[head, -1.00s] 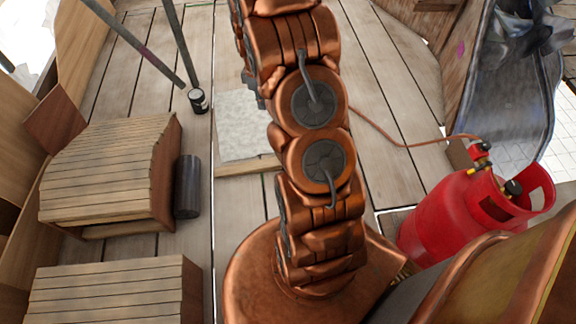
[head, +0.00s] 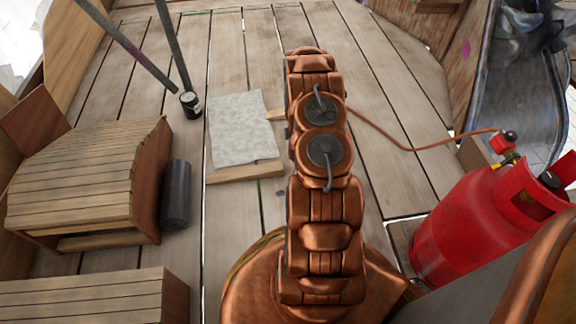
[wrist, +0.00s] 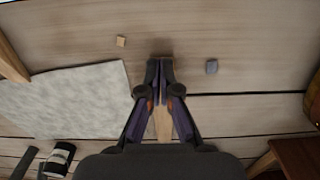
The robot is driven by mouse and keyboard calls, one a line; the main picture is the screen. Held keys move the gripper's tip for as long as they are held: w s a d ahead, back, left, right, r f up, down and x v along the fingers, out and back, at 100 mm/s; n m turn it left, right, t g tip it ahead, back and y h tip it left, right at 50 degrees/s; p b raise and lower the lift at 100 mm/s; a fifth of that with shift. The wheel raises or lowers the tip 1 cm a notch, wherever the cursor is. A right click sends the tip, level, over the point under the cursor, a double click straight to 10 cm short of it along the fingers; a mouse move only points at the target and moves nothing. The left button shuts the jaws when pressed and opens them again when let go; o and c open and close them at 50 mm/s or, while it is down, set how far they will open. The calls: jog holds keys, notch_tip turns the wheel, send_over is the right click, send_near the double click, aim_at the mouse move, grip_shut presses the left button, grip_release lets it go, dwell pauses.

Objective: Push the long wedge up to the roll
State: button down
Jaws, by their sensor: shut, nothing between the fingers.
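The long wedge is most likely the pale wooden piece (head: 245,172) on the floor at the near edge of the grey sheet in the head view. The roll looks like the dark grey cylinder (head: 176,195) beside the slatted step, a short gap left of the wedge. My gripper (wrist: 160,68) is shut and empty over the planks, its tips past the wood's end. Contact cannot be told. My arm hides it in the head view.
The grey sheet (head: 240,128) lies behind the wedge. A black can (head: 190,104) stands by the poles. Slatted steps (head: 90,180) fill the left. A red gas bottle (head: 480,225) with a hose is at right. A small tan block (wrist: 121,41) and grey block (wrist: 211,67) lie on the planks.

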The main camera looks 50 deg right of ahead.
notch_tip(320, 180, down, 10)
jog(key=b, duration=0.4)
jog(key=shift+s+f, duration=0.1)
jog(key=shift+f, duration=0.15)
jog(key=shift+w+a+r+b, duration=0.15)
jog(key=shift+w+a+b, duration=0.6)
jog(key=shift+w+a, duration=0.1)
jog(key=shift+w+a+r+b, duration=0.1)
jog(key=shift+w+a+b, duration=0.3)
jog(key=shift+a, duration=0.35)
